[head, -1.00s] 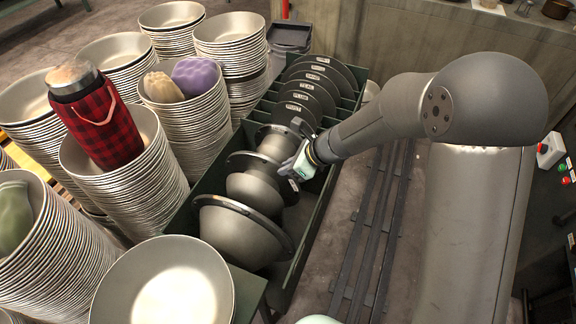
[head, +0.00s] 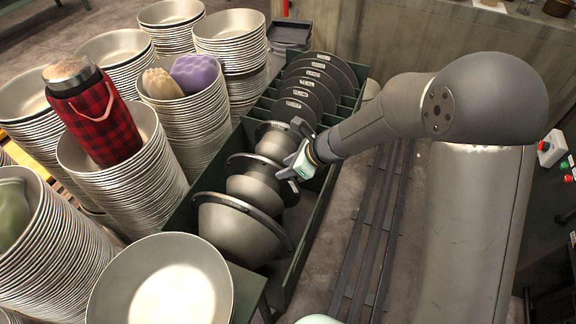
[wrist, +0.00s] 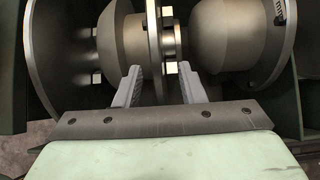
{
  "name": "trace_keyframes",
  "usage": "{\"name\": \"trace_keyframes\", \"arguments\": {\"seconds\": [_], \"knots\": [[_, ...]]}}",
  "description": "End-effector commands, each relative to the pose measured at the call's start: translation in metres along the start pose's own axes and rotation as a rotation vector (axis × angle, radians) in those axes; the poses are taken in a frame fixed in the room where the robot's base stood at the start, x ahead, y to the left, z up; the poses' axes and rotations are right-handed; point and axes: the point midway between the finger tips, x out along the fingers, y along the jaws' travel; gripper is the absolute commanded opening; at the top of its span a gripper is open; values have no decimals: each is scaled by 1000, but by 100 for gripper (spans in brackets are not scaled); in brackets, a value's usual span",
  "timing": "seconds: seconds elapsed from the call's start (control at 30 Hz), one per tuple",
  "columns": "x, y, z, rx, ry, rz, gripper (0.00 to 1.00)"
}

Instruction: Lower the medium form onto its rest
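The medium form (head: 250,190), a grey metal bowl shape with a dark flange, lies on its side in the green rack, between a larger and a smaller form. In the wrist view its flange (wrist: 153,45) stands upright between my two fingertips. My gripper (head: 286,172) is at the right side of the medium form, by its flange. In the wrist view my gripper (wrist: 160,78) has its fingers apart, one on each side of the flange, with gaps visible. I cannot see the rest beneath the form.
The large form (head: 235,230) is in front and the small form (head: 271,144) behind, both close by. Labelled dark discs (head: 312,85) stand in slots at the back of the rack (head: 196,205). Tall bowl stacks (head: 135,165) line the left. Floor rails lie to the right.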

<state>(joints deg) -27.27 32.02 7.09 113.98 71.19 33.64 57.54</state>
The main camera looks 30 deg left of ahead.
Motion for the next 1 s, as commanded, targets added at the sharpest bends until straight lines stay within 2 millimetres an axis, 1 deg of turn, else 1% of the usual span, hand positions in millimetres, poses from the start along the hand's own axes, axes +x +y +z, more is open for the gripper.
{"name": "trace_keyframes", "arguments": {"seconds": [0.17, 0.27, 0.33, 0.47, 0.6, 0.8, 0.9, 1.0], "knots": [[0, 0, -2, 1, 4, 1, 36], [-7, 0, -2, 0, 3, -1, 36], [-17, 0, -1, 0, 2, -2, 36], [-45, -1, 0, 0, 0, -5, 36], [-80, -1, 0, -1, 0, -6, 36], [-128, -1, 0, -1, 1, -5, 36], [-147, -1, 0, 0, 1, -4, 36], [-161, -1, 0, -1, 1, -3, 36]]}}
